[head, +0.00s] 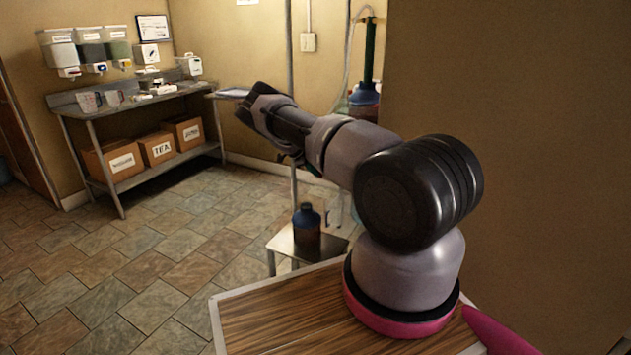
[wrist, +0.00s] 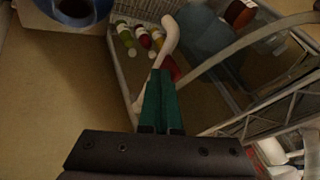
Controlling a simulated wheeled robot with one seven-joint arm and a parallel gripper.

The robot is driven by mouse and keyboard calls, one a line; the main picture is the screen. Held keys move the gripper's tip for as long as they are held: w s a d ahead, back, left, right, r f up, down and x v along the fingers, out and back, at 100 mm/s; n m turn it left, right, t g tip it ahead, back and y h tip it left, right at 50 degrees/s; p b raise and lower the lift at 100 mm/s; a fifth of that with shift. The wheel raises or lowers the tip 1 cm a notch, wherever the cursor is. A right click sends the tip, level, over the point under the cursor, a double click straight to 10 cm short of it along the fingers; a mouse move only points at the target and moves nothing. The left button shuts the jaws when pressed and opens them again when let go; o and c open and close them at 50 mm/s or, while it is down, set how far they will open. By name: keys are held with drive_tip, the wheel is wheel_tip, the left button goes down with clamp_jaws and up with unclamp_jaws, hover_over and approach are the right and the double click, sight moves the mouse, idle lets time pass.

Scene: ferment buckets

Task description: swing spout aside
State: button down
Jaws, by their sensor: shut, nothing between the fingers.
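In the wrist view, a pale curved tube that looks like the spout (wrist: 168,38) runs up from just beyond my fingertips, its rounded end toward the top. My gripper (wrist: 162,73) has green fingers that are shut together and hold nothing. The fingers overlap the lower part of the tube in the picture; I cannot tell whether they touch it. A small red part (wrist: 173,67) shows just right of the fingertips.
In the wrist view, several small bottles (wrist: 142,38) stand in a pale basket, and a blue-rimmed container (wrist: 75,10) is at top left. In the head view, a dark blue jug (head: 307,225) stands on a small stand, and a steel table (head: 133,103) is at the back left. Floor between is clear.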

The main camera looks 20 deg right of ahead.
drive_tip(key=shift+w+d+r, duration=0.15)
drive_tip(key=shift+w+d, duration=0.5)
drive_tip(key=shift+w, duration=0.1)
